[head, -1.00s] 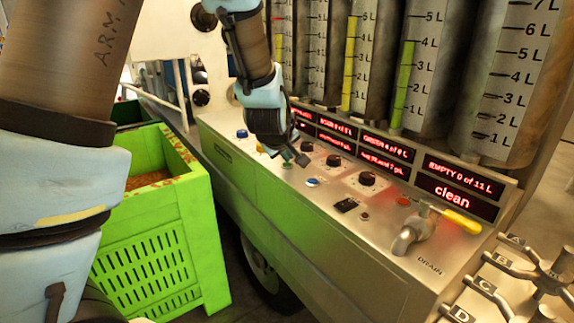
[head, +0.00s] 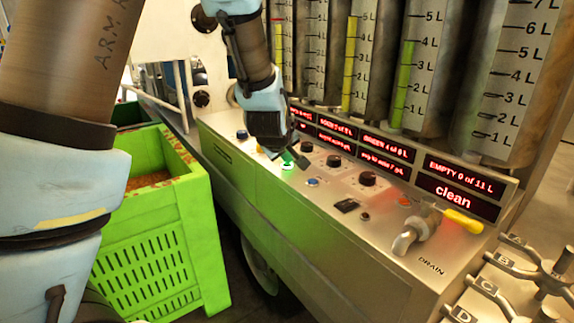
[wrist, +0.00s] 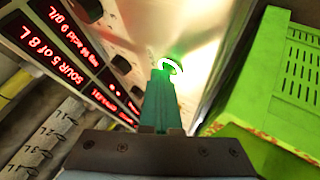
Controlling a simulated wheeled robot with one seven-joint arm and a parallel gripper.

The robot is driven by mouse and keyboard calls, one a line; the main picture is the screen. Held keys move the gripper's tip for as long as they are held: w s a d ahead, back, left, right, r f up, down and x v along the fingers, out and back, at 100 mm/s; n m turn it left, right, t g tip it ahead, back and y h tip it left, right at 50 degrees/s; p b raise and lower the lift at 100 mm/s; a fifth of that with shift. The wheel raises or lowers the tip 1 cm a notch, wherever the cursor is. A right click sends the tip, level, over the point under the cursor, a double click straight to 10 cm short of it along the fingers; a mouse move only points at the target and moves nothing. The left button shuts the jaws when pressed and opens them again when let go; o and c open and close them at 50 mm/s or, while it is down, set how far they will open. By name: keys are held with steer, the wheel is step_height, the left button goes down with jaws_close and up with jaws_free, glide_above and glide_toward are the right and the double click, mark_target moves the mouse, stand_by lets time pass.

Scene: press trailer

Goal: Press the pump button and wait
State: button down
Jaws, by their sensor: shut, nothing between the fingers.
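My gripper (head: 289,158) is over the sloping steel control panel (head: 335,205), its fingers shut and empty, pointing down. A round green button (head: 287,167) glows right at the fingertips. In the wrist view, the shut fingers (wrist: 160,75) reach the glowing green ring of the button (wrist: 174,65) and overlap its near side. They seem to touch it; how far it is pushed in is hidden. No label naming the pump is readable beside it. A blue button (head: 312,183) sits to the right on the panel.
Black knobs (head: 367,179) and red displays (head: 458,198) line the panel's back, below several marked tanks (head: 425,80). A green crate (head: 160,240) stands beside the trailer at left.

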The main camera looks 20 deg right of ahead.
steer(key=shift+r+p, duration=0.6)
steer(key=shift+r, duration=0.2)
steer(key=shift+r+p, duration=2.05)
steer(key=shift+r, duration=0.45)
step_height(320, 180, up, 10)
steer(key=p, duration=0.8)
steer(key=shift+p, duration=0.3)
